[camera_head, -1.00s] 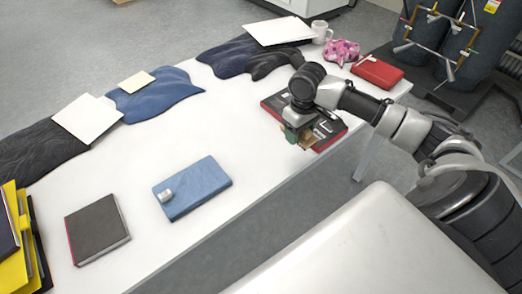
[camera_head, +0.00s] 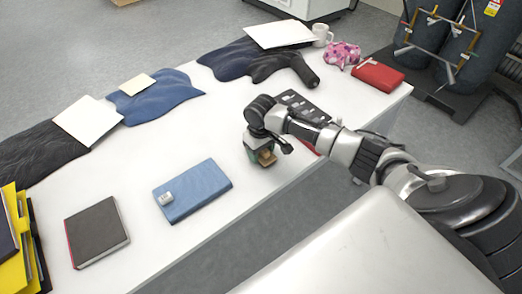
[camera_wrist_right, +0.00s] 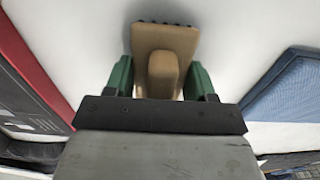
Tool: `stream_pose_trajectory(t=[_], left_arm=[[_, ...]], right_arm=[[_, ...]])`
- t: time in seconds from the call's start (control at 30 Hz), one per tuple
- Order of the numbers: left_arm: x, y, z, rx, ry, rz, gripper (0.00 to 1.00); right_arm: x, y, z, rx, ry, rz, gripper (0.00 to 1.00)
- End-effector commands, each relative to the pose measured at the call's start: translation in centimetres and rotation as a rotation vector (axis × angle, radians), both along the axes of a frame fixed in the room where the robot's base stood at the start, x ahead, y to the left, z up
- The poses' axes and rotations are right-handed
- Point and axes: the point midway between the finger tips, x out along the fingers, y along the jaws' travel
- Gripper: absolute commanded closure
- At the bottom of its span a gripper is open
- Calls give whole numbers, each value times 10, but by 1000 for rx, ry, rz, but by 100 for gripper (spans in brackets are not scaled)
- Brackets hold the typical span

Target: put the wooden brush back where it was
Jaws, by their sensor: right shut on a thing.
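The wooden brush (camera_head: 267,158) is light brown and held in my right gripper (camera_head: 258,152), over the white table between the blue book and the dark box. In the right wrist view the brush (camera_wrist_right: 165,40) sits between the green fingers, its handle gripped and its wide head with dark bristle tips pointing away from the wrist. The right gripper is shut on it. I cannot tell whether the brush touches the table. My left gripper is not in view.
Folded clothes (camera_head: 155,100) line the far edge. White table (camera_head: 225,130) is bare between.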

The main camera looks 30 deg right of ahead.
Motion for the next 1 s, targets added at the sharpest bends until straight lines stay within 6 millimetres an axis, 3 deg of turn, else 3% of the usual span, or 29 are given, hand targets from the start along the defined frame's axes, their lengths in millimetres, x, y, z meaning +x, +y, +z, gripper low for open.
stream_pose_trajectory(t=[0.33, 0.37, 0.5, 0.83, 1.0], left_arm=[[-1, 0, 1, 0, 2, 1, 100], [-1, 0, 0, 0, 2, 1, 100], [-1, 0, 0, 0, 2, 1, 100], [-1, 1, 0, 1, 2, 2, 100], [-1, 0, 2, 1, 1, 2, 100]], right_arm=[[0, 0, -3, 0, 0, 0, 64], [0, 0, -3, 0, 0, 0, 42], [0, 0, -3, 0, -1, 0, 20], [0, 0, 0, 0, -2, 1, 19], [1, 0, 23, 1, -4, 1, 19]])
